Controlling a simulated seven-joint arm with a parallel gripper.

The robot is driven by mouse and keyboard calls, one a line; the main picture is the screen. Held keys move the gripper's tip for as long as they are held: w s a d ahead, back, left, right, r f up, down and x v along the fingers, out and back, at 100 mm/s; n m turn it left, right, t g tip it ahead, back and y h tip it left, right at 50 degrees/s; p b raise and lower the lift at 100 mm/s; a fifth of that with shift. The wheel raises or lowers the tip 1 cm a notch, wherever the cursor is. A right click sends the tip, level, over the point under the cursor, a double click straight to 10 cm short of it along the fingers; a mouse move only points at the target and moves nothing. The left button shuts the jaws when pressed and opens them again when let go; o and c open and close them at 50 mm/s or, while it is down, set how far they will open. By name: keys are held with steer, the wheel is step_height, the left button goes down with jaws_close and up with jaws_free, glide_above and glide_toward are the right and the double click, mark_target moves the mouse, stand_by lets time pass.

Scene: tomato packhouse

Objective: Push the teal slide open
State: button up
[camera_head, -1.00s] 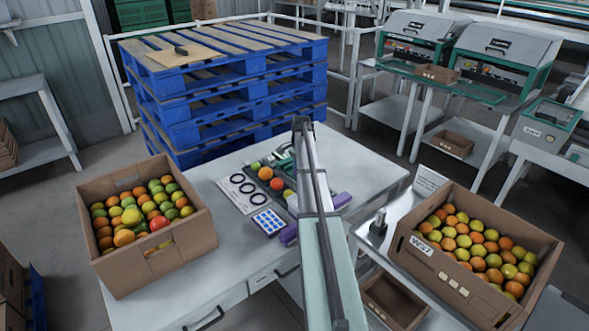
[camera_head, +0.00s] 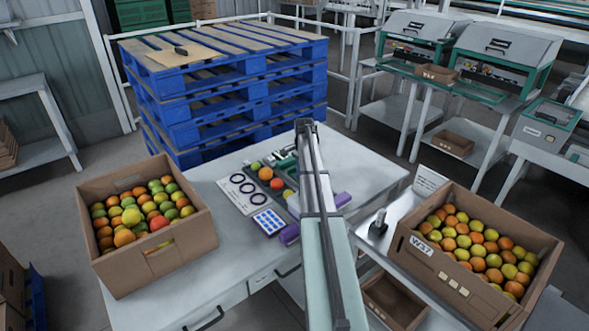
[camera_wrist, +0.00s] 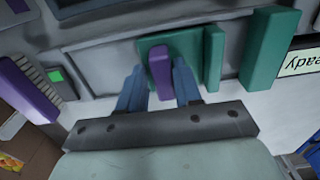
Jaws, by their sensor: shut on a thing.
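In the wrist view a teal slide (camera_wrist: 148,46) with an upright purple tab (camera_wrist: 159,68) is set on a grey device. The two blue-grey fingers of my gripper (camera_wrist: 159,84) stand on either side of the tab, shut on it. A teal upright (camera_wrist: 213,60) stands just right of the slide. In the head view my arm hides my gripper and most of the device; bits of teal (camera_head: 285,161) show just left of the arm.
A purple bar (camera_wrist: 36,92) is on the left. Fruit boxes (camera_head: 180,245) and (camera_head: 425,265) flank the work area. The white table (camera_head: 225,290) is clear at the front.

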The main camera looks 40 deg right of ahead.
steer(key=shift+s+a+f, duration=0.1)
steer(key=shift+s+f, duration=0.05)
steer(key=shift+s, duration=0.85)
steer(key=shift+s+f, duration=0.2)
steer(key=shift+s, duration=0.85)
steer(key=shift+s+a+f, duration=0.1)
steer(key=shift+s+f, duration=0.05)
steer(key=shift+s, duration=0.85)
stand_by(0.6)
steer(key=o, duration=0.8)
steer(key=shift+w, duration=0.35)
stand_by(0.5)
steer(key=shift+r, duration=0.2)
steer(key=shift+w+d+r, duration=0.1)
steer(key=shift+r, duration=0.25)
steer(key=shift+d+r, duration=0.1)
steer(key=shift+r, duration=1.7)
steer(key=shift+r, duration=0.1)
